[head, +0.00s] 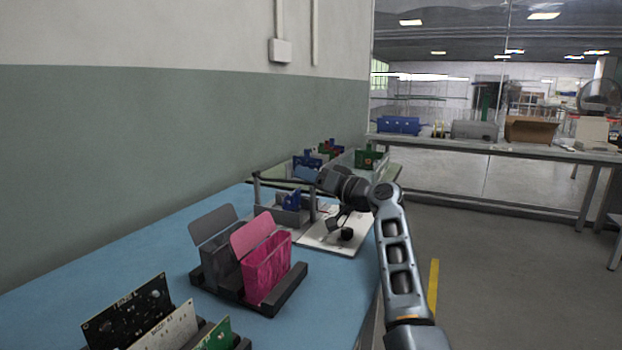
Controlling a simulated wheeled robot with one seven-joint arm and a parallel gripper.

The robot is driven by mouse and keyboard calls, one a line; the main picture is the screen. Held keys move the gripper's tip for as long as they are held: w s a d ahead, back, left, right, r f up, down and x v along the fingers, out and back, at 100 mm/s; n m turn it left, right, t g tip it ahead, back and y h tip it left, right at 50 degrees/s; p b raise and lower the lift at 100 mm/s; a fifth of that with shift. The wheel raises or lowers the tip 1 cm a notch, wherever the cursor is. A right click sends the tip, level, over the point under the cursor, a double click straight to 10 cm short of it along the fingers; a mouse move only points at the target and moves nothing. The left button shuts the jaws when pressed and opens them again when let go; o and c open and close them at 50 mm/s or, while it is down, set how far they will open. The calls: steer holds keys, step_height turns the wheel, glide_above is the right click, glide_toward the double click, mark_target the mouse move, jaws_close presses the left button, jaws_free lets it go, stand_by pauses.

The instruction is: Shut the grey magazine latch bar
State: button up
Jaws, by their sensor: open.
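In the head view, a grey magazine (219,262) stands in a dark rack on the blue table. A flat grey panel (213,222) tilts up above its top; I cannot tell for sure whether this is the latch bar. A pink magazine (268,270) stands close on its right, with a pink panel (253,234) also tilted up. My gripper (341,228) is small and dark here, beyond and to the right of both magazines, over a white board. It is open and apart from them. My wrist hides part of the area behind it.
The white board (318,241) lies near the table's right edge. A grey fixture (268,213) with a blue part stands behind the magazines. Circuit boards (130,310) stand upright in the near left. More coloured parts are at the far end. Blue table (110,255) is clear left of the magazines.

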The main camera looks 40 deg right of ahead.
steer(key=shift+s, duration=0.1)
steer(key=s, duration=0.7)
steer(key=shift+s+d+f+p, duration=0.2)
steer(key=shift+s+d+p, duration=0.1)
steer(key=shift+p, duration=0.15)
